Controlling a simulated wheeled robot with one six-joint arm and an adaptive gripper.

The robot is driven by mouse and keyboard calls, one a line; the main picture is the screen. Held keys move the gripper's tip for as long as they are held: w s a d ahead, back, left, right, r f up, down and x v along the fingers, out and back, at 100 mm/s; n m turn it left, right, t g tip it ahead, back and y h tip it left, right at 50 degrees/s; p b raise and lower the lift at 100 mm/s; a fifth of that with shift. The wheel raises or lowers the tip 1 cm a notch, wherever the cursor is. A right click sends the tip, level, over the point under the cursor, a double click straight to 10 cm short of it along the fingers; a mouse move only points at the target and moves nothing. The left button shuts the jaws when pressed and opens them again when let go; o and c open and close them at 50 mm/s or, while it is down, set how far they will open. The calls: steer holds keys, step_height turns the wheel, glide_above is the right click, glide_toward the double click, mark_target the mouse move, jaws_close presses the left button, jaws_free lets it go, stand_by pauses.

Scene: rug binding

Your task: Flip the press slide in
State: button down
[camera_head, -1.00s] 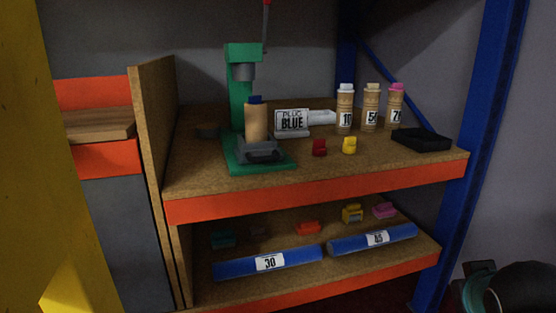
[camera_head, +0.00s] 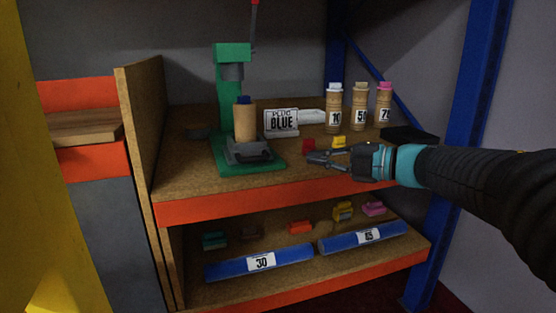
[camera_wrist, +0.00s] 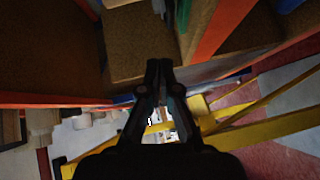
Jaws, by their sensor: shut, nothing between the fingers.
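The green press (camera_head: 231,95) stands on the upper shelf at the left, with a red-tipped lever at its top. Its grey slide (camera_head: 249,152) sits on the green base under the press head. A tan cylinder (camera_head: 244,124) with a blue top stands upright on the slide. My gripper (camera_head: 308,157) is to the right of the press, near the upper shelf's front edge, pointing left. It is shut and empty, and apart from the slide. In the wrist view my gripper (camera_wrist: 160,64) shows dark fingers close together; I cannot make out the press there.
A red block (camera_head: 309,145) and a yellow block (camera_head: 339,141) lie close behind my gripper. A "PLUG BLUE" sign (camera_head: 281,122), several labelled tan cylinders (camera_head: 334,112) and a black tray (camera_head: 409,135) stand farther back. Blue rolls (camera_head: 258,263) and small coloured blocks lie on the lower shelf.

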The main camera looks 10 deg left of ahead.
steer(key=shift+s+a+f+n+g, duration=0.25)
steer(key=shift+s+f+n+g, duration=0.3)
steer(key=shift+g, duration=0.35)
steer(key=shift+w, duration=0.1)
glide_toward(254, 159)
steer(key=s+a, duration=0.2)
steer(key=a, duration=0.2)
steer(key=shift+w+a+f, duration=0.3)
steer(key=shift+w+a, duration=0.2)
steer(key=shift+w, duration=0.3)
steer(key=shift+w+a+f, duration=0.3)
steer(key=shift+w+a, duration=0.2)
steer(key=shift+w, duration=0.25)
